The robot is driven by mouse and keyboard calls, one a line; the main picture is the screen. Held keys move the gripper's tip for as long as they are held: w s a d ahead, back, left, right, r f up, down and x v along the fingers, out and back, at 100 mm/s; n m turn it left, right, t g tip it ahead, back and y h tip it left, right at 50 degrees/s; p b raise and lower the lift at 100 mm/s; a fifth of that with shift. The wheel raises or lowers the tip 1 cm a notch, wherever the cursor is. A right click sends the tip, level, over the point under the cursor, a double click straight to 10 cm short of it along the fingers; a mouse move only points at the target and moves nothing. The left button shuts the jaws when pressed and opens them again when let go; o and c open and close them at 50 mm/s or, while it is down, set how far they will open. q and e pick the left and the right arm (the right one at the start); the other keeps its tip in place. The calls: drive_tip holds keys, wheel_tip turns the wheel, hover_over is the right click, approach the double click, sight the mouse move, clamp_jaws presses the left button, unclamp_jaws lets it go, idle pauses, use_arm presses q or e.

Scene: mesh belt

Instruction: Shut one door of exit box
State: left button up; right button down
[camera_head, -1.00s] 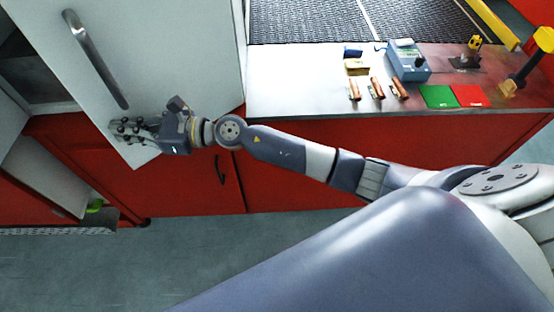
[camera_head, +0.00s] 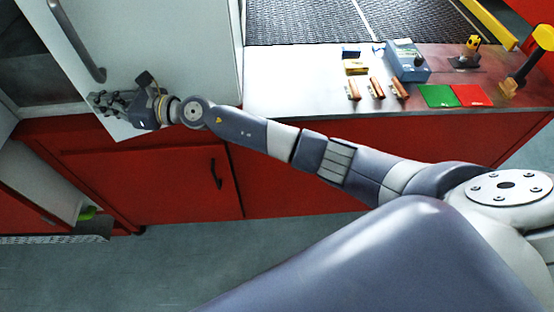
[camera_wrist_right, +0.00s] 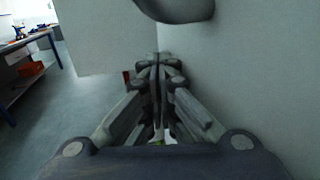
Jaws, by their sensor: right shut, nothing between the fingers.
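The exit box door is a large pale grey panel (camera_head: 160,50) at the upper left of the head view, with a grey bar handle (camera_head: 78,42). It stands partly open, with a dark interior visible to its left. My right gripper (camera_head: 100,102) is shut and empty at the door's lower corner, below the handle. In the right wrist view the closed fingers (camera_wrist_right: 157,75) lie alongside a pale panel face (camera_wrist_right: 255,70), close to it; contact cannot be told. Part of a rounded grey handle (camera_wrist_right: 178,8) shows above the fingers. My left gripper is not in view.
A red cabinet (camera_head: 160,190) stands below the door. The counter (camera_head: 290,98) at right holds a blue-grey device (camera_head: 405,62), several small parts, a green plate (camera_head: 438,96) and a red plate (camera_head: 470,95). A mesh belt (camera_head: 320,22) lies behind. Floor (camera_head: 190,260) in front is clear.

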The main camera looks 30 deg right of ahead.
drive_tip(key=w+d+m+t+h+b, duration=0.1)
drive_tip(key=w+b, duration=0.3)
drive_tip(key=w, duration=0.5)
drive_tip(key=shift+w+d+m+t+h, duration=0.3)
drive_tip(key=shift+w+d+t, duration=0.1)
drive_tip(key=shift+t, duration=0.1)
drive_tip(key=shift+s, duration=0.1)
